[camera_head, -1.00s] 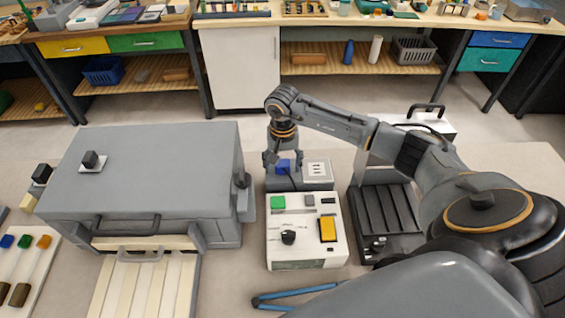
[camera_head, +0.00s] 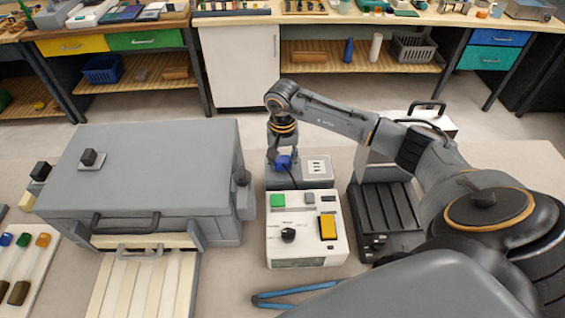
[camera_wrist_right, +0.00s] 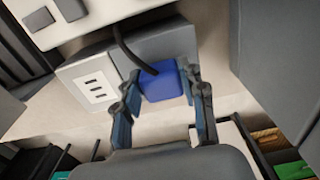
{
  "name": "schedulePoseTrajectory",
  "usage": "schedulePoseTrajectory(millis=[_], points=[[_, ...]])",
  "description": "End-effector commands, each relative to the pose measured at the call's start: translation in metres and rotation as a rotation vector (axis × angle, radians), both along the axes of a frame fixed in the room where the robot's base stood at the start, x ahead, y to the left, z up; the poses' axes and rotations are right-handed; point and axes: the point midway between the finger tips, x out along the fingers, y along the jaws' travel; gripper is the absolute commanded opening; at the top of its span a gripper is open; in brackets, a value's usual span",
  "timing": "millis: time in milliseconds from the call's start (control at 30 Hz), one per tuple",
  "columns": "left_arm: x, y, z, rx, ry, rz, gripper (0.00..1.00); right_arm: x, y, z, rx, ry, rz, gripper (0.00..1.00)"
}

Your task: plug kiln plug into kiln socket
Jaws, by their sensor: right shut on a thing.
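The blue kiln plug (camera_head: 284,162) is in the fingers of my right gripper (camera_head: 283,157), over the left part of a grey block. In the right wrist view the plug (camera_wrist_right: 166,86) sits between the two fingertips of the gripper (camera_wrist_right: 160,82), with a dark cord running from it. The kiln socket (camera_head: 317,168) is a white plate with dark slots, on the right part of the same block. It also shows in the wrist view (camera_wrist_right: 96,87), to the left of the plug and apart from it. I cannot tell whether the plug still touches the block. My left gripper is out of view.
A white control box (camera_head: 305,247) with green and yellow buttons stands in front of the block. The large grey kiln (camera_head: 150,170) is to the left. A black ribbed unit (camera_head: 386,215) is close on the right. Blue tongs (camera_head: 300,295) lie in front.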

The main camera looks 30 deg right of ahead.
Motion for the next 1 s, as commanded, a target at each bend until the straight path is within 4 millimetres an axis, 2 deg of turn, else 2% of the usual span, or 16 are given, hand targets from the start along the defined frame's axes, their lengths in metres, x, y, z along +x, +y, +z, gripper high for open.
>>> schedulePoseTrajectory(millis=[200, 267, 500, 800, 1000], points=[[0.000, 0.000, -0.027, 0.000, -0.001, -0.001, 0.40, 0.002, -0.001, 0.021, -0.002, -0.008, 0.001, 0.13], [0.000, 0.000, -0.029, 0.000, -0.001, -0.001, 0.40, -0.007, 0.004, 0.033, -0.001, -0.006, 0.004, 0.13], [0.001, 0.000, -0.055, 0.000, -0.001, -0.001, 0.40, -0.047, 0.031, 0.084, -0.002, -0.007, 0.008, 0.13], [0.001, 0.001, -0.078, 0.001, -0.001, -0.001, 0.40, -0.100, 0.064, 0.113, -0.001, -0.004, 0.006, 0.13], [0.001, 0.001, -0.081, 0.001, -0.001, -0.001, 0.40, -0.116, 0.074, 0.123, 0.000, -0.001, 0.002, 0.13]])
